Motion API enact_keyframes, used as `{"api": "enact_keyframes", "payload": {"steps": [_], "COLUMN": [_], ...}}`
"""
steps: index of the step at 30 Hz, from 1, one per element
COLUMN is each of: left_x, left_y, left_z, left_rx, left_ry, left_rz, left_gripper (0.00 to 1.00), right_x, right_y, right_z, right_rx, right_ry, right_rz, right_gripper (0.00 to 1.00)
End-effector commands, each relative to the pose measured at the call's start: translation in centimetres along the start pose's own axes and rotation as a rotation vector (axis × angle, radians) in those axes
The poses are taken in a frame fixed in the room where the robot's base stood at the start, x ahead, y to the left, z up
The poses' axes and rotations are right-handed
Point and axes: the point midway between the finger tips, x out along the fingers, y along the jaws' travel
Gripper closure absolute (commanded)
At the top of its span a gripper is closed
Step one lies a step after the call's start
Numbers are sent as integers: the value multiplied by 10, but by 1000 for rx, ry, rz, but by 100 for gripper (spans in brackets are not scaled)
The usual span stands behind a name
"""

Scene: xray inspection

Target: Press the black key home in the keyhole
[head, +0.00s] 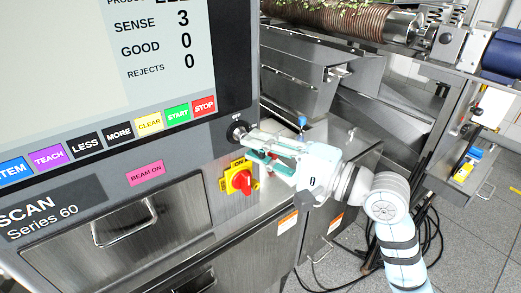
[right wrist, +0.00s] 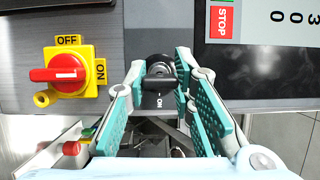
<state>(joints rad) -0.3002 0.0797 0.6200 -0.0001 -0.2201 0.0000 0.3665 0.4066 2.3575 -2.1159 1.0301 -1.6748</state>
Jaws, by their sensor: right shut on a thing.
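My right gripper (head: 250,138) reaches in from the right in the head view, its fingertips at the round dark keyhole (head: 236,130) on the machine's front panel. In the right wrist view the gripper (right wrist: 159,72) has its two teal-padded fingers closed on either side of the black key (right wrist: 158,102), which points at the keyhole (right wrist: 159,62). The fingertips and key hide most of the keyhole, so I cannot tell how deep the key sits. My left gripper is not in view.
A red rotary switch (head: 242,181) on a yellow plate is just below the keyhole; it also shows left of the gripper in the wrist view (right wrist: 62,75). The red STOP button (head: 204,106) is up and left. A steel conveyor frame stands behind at right.

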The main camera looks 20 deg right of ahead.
Motion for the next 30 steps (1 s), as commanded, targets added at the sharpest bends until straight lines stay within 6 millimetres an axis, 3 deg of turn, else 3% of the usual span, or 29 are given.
{"api": "enact_keyframes", "payload": {"steps": [30], "left_x": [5], "left_y": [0], "left_z": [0], "left_rx": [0], "left_ry": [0], "left_rz": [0], "left_gripper": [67], "right_x": [17], "right_y": [0], "right_z": [-7], "right_rx": [1], "right_ry": [0], "right_rz": [-1], "right_gripper": [100]}}
